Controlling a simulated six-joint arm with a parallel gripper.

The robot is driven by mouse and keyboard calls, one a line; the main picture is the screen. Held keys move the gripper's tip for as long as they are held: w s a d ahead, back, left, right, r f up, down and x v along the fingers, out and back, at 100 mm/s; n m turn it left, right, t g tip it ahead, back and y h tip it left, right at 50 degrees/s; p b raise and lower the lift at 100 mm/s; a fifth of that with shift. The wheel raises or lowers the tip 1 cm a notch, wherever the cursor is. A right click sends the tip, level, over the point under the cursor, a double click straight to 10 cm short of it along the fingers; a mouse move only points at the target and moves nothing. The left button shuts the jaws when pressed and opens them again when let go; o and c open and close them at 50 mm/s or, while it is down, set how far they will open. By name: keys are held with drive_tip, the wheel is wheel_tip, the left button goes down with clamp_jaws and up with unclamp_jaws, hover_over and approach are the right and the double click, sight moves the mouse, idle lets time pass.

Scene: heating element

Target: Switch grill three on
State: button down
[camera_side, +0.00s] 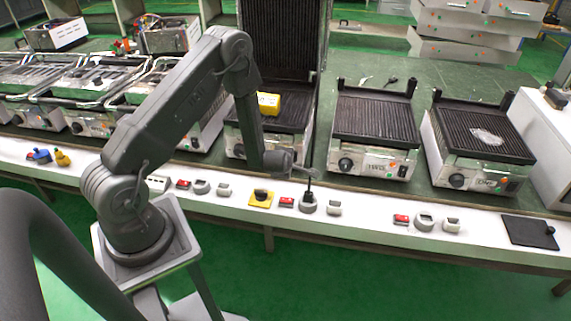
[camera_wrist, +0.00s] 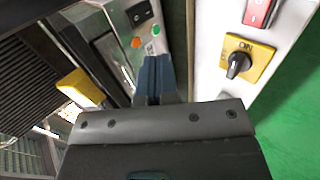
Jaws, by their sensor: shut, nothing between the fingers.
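Grill three seems to be the grill (camera_side: 301,118) behind my gripper, with its ribbed lid raised; its label cannot be read. In the wrist view its front panel (camera_wrist: 122,62) shows a black rocker switch (camera_wrist: 140,13) and orange and green lights. My gripper (camera_side: 304,171) is shut and empty, low in front of that grill. Its fingers (camera_wrist: 154,68) lie between the panel and the white counter, apart from the yellow switch plate (camera_wrist: 236,83). That plate carries a black knob (camera_wrist: 238,64) and also shows in the side view (camera_side: 254,204). The knob's setting is unclear.
Grills marked TWO (camera_side: 374,118) and ONE (camera_side: 480,128) stand to the right. The white counter (camera_side: 370,213) carries red switches (camera_side: 287,202), grey round units (camera_side: 424,222) and a black plate (camera_side: 529,232).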

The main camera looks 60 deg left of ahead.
drive_tip(key=shift+s+d+r, duration=0.25)
drive_tip(key=shift+r, duration=0.1)
drive_tip(key=shift+f, duration=0.15)
drive_tip(key=shift+s+d+f, duration=0.1)
drive_tip(key=shift+s+f, duration=0.05)
drive_tip(key=shift+f, duration=0.5)
drive_tip(key=x, duration=0.9)
drive_tip(key=shift+f, duration=0.15)
drive_tip(key=w+a, duration=0.2)
drive_tip(key=shift+w+a+f, duration=0.3)
drive_tip(key=shift+f, duration=0.05)
drive_tip(key=shift+w+a, duration=0.4)
